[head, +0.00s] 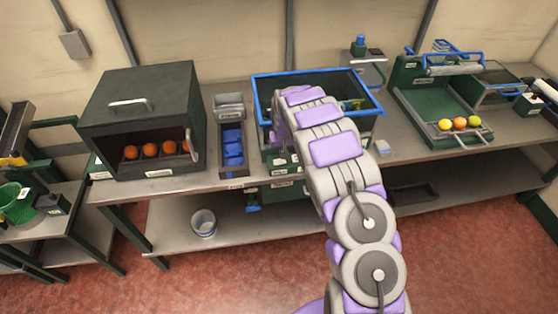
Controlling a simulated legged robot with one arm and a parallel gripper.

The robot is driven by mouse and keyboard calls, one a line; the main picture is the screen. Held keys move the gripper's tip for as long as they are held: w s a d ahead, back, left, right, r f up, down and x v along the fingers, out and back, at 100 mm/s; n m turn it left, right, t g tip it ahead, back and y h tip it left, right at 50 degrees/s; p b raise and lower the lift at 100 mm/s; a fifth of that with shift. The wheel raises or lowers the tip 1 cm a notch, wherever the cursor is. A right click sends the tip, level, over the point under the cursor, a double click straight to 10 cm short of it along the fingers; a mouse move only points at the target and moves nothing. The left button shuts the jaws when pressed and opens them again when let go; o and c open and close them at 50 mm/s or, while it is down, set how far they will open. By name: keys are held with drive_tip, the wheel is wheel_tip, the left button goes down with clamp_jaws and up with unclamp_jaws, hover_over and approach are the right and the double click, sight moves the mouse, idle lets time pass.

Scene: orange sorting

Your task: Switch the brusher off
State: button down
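A dark green machine with a blue-rimmed open top (262,100) stands on the middle of the bench. No label that I can read says which machine is the brusher, and no switch position can be made out. My arm reaches up from the bottom of the head view and bends down at the front left of this machine. My gripper (283,150) is there, close to the machine's front, small and mostly hidden by my arm. I cannot tell whether its fingers are open or touching anything.
A dark green cabinet (140,85) with several oranges stands left. A narrow tray (222,168) with blue pieces sits beside the machine. A green station (430,103) with several fruits stands right. Red floor (230,270) lies in front.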

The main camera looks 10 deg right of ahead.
drive_tip(key=shift+f, duration=0.75)
idle(0.8)
drive_tip(key=shift+r, duration=0.1)
drive_tip(key=shift+r+p, duration=0.95)
drive_tip(key=shift+r, duration=2.45)
